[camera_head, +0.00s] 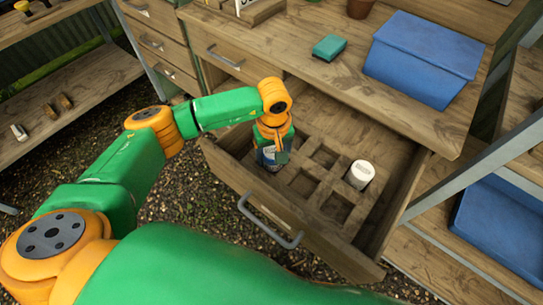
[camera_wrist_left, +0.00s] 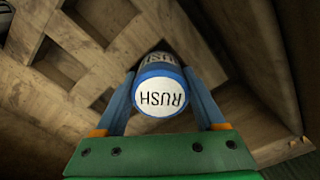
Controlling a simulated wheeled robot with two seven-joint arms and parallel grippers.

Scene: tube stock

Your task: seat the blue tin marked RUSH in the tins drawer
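The blue tin marked RUSH (camera_wrist_left: 160,97) has a white top label and stands between the fingers of my left gripper (camera_wrist_left: 159,76). The fingertips press on its sides. In the head view the left gripper (camera_head: 272,148) is over the left end of the open tins drawer (camera_head: 285,222), with the blue tin (camera_head: 266,158) partly hidden under it. The drawer holds a wooden grid of square compartments. The tin is at the grid's left end; I cannot tell whether its base is inside a compartment. My right gripper is not in view.
A white-topped tin (camera_head: 361,173) stands in a compartment at the grid's right side. Several other compartments look empty. A metal handle (camera_head: 268,225) sticks out from the drawer front.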

